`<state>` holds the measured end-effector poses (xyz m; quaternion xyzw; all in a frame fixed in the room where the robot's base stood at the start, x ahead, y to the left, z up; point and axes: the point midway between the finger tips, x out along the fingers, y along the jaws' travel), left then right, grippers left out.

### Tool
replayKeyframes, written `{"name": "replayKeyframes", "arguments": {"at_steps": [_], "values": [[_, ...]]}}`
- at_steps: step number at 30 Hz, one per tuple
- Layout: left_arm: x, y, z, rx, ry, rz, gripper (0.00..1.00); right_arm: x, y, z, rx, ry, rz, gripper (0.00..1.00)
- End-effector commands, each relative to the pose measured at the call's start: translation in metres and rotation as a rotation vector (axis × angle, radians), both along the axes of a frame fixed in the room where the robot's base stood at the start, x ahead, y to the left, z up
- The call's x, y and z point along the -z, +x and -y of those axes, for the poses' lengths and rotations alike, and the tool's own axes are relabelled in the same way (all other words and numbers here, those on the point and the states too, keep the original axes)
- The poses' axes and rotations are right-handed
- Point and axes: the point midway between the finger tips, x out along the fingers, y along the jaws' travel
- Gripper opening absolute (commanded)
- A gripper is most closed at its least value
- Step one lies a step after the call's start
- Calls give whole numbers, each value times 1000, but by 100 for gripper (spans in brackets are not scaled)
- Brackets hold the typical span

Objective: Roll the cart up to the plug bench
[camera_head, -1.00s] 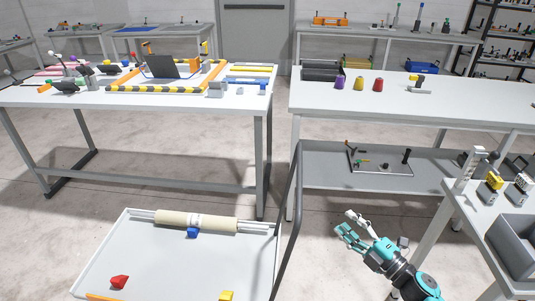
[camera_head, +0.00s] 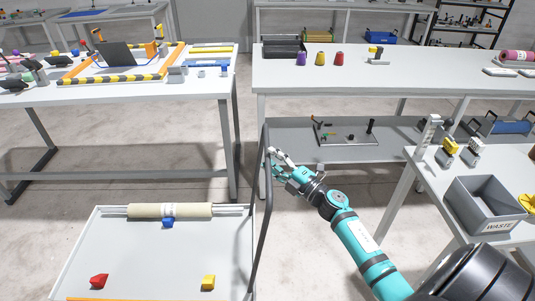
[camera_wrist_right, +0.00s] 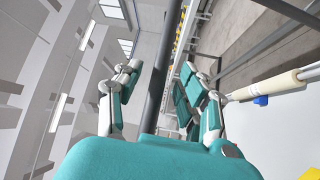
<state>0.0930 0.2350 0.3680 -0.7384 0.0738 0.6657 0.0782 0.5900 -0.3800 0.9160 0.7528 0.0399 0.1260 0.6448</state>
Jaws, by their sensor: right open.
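The cart (camera_head: 72,262) is a low white tray at the bottom left of the head view. Its dark grey handle (camera_head: 263,215) rises at its right side. My right gripper (camera_head: 274,162) is open at the upper part of the handle. In the wrist view the handle bar (camera_wrist_right: 163,70) runs between the spread fingers, which are not closed on it. I cannot tell whether they touch it. A cream roll on a rod (camera_head: 170,210), a blue piece (camera_head: 168,223), a red piece (camera_head: 99,281) and a yellow piece (camera_head: 208,282) lie on the cart. No bench is clearly marked as the plug bench.
A white bench with a striped frame (camera_head: 110,79) stands behind the cart. Another white bench (camera_head: 300,82) with colored spools stands to its right, above a grey shelf (camera_head: 385,150). A side table at right holds a grey waste bin (camera_head: 480,208). Concrete floor (camera_head: 310,255) is open right of the cart.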

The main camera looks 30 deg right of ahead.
Motion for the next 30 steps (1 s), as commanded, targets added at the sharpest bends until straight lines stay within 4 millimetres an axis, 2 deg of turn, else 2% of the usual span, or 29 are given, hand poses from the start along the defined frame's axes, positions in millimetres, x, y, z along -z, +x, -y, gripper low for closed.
{"name": "replayKeyframes", "arguments": {"at_steps": [1, 6, 16, 25, 30], "values": [[-2, 0, 0, 0, 0, 0, 0, -2, 8, -1, 1, 2, 2, 40], [-2, -2, 0, 0, 1, -3, 0, -3, 20, -4, 1, 2, -1, 40], [-2, -8, -1, 0, 2, -12, 0, -2, 22, -5, 1, 1, -1, 39], [-2, -8, -1, 0, 2, -14, 0, -3, 22, -5, 1, 1, 0, 0], [-2, -8, -1, 0, 2, -14, 0, -3, 22, -5, 1, 1, 0, 0]]}}
